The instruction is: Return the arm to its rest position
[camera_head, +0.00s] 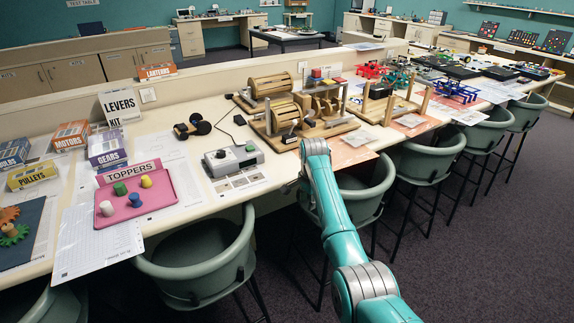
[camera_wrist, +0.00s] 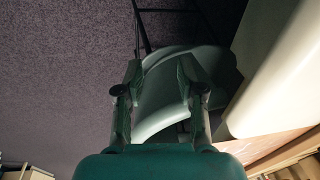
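My teal arm (camera_head: 338,220) reaches from the lower right up to the counter's front edge, above the stools. My gripper (camera_wrist: 160,75) shows in the wrist view with its two fingers well apart and nothing between them. A green stool (camera_wrist: 165,95) lies beyond the fingers in that view, apart from them as far as I can tell. In the head view the gripper is mostly hidden behind my arm's far end.
The long counter (camera_head: 205,206) holds a pink tray (camera_head: 165,210) with coloured toppers, a grey box (camera_head: 233,160) and wooden machines (camera_head: 305,110). Several green stools (camera_head: 200,260) line its front. Open carpet (camera_head: 480,260) lies to the right.

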